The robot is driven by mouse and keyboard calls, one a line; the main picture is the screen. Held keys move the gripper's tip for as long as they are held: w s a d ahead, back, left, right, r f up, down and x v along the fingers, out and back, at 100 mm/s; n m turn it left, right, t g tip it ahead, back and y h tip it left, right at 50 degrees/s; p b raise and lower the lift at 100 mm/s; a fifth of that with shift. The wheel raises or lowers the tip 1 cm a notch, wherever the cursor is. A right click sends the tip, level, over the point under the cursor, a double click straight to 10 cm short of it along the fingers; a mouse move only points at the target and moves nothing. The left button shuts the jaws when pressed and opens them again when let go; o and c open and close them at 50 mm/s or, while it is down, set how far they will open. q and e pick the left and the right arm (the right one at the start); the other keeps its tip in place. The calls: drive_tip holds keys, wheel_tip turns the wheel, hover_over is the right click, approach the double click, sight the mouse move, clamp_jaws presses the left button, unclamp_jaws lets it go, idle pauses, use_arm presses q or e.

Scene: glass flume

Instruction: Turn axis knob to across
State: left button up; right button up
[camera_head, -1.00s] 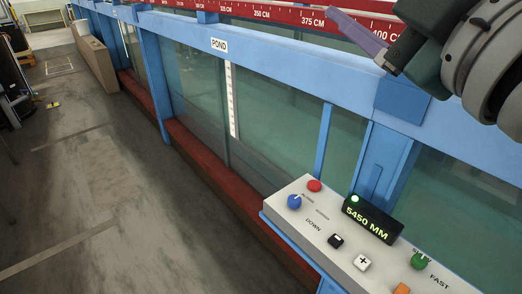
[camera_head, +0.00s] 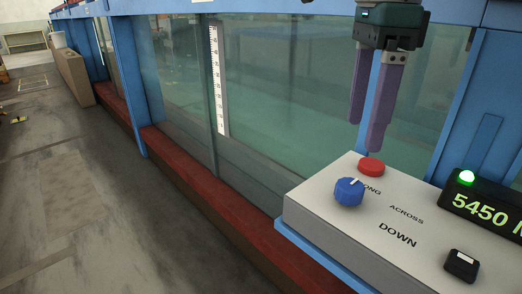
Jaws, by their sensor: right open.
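The axis knob (camera_head: 349,191) is a round blue knob with a white pointer mark, at the left end of a pale control panel (camera_head: 335,213). Its mark points up and to the right, toward a partly hidden label ending in "ONG"; the "ACROSS" label (camera_head: 406,214) is printed to the right of the knob. My right gripper (camera_head: 368,137) hangs above and behind the knob, its purple fingers pointing down. The fingers are apart with nothing between them and do not touch the knob. My left gripper is out of view.
A red button (camera_head: 371,167) sits close behind the knob, below the fingertips. The glass flume wall (camera_head: 275,110) stands behind. Open floor lies on the left.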

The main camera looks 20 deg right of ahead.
sight(350, 184)
drive_tip(key=f, duration=0.9)
drive_tip(key=shift+s+a+f, duration=0.1)
drive_tip(key=shift+s, duration=0.1)
drive_tip(key=shift+c, duration=0.3)
clamp_jaws()
